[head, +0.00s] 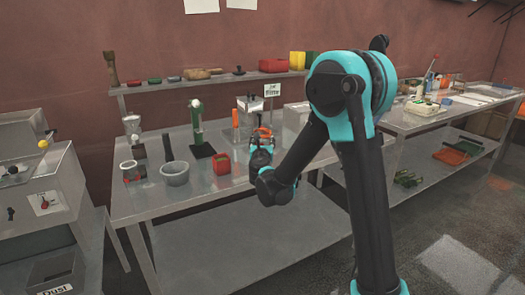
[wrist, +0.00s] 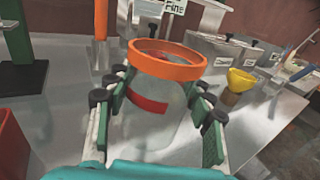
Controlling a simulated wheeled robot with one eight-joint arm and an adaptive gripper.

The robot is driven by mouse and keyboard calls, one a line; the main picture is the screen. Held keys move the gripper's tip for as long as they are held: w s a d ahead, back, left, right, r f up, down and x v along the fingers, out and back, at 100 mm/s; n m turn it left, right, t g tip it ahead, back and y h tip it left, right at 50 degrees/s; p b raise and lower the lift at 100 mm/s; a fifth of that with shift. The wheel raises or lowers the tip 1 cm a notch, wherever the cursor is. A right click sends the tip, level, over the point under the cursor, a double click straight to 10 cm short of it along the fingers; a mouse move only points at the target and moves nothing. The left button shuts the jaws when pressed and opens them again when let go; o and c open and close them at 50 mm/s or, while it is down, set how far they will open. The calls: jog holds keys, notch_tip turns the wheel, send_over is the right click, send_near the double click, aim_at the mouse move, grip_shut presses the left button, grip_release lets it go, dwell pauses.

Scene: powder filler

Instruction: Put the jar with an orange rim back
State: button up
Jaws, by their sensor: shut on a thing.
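The jar (wrist: 165,100) is clear, with a wide orange rim (wrist: 167,58) and a red band low on its side. It stands upright in the middle of the wrist view. My gripper (wrist: 165,110) is shut on it, with green-padded fingers on both sides of its body below the rim. In the head view my gripper (head: 262,146) is over the steel table, and only a bit of orange shows at its far side. Behind the jar is the powder filler (head: 252,110) with a sign reading "Fine". Whether the jar's base touches the table is hidden.
On the table (head: 140,208), a grey bowl (head: 175,173), a red box (head: 221,163) and a green stand (head: 198,125) are to the left. Grey bins (wrist: 215,50) and a yellow funnel (wrist: 241,80) are to the right in the wrist view. A shelf with several items runs along the back.

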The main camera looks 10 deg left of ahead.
jog(key=shift+f, duration=2.05)
jog(key=shift+f, duration=0.15)
jog(key=o, duration=1.3)
jog(key=shift+c, duration=0.2)
